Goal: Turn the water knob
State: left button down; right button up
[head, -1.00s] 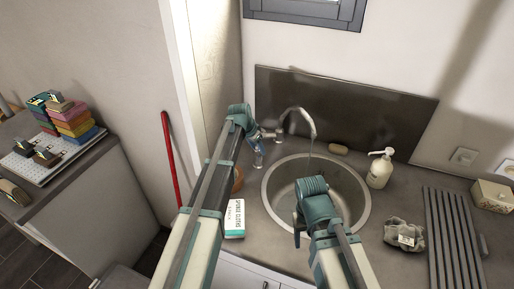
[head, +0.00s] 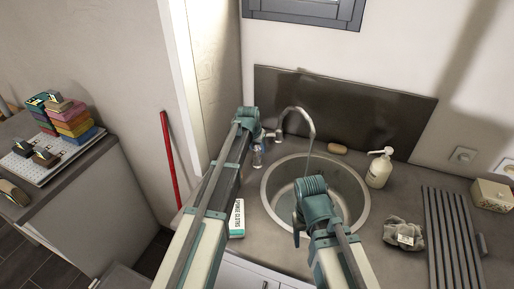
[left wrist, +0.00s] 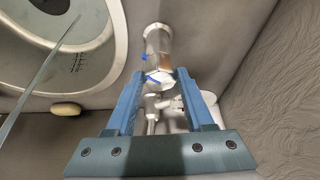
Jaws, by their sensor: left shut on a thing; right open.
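The metal tap (head: 312,121) stands behind the round sink (head: 264,190), its spout curving over the basin. A thin stream (head: 306,168) runs down from the spout into the sink. My left gripper (head: 258,152) is at the tap's base, left of the spout. In the left wrist view my left gripper (left wrist: 158,82) has its blue fingers on either side of the small pale knob (left wrist: 157,77) with a blue mark, and is shut on it. The chrome tap body (left wrist: 158,46) shows just beyond. My right gripper (head: 297,225) is open and empty over the sink's front left.
A soap bar (head: 337,149) and a pump bottle (head: 379,168) stand behind and right of the sink. A crumpled cloth (head: 404,234) and a ribbed drainer (head: 455,235) lie to the right. A wall rises close on the left.

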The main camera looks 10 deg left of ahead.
pick_arm(q)
jog(key=shift+c, duration=1.4)
grip_release()
jog(key=shift+r, duration=0.1)
pick_arm(e)
jog(key=shift+r, duration=0.1)
pick_arm(q)
jog(key=d+p+v, duration=0.1)
jog(key=p+v, duration=1.1)
jog(key=v, duration=0.1)
jog(key=shift+a+r+p, duration=0.35)
jog(key=shift+a+p, duration=0.05)
jog(key=shift+a, duration=0.1)
pick_arm(e)
notch_tip(320, 180, up, 12)
jog(key=shift+r, duration=0.25)
pick_arm(q)
jog(key=shift+s, duration=0.1)
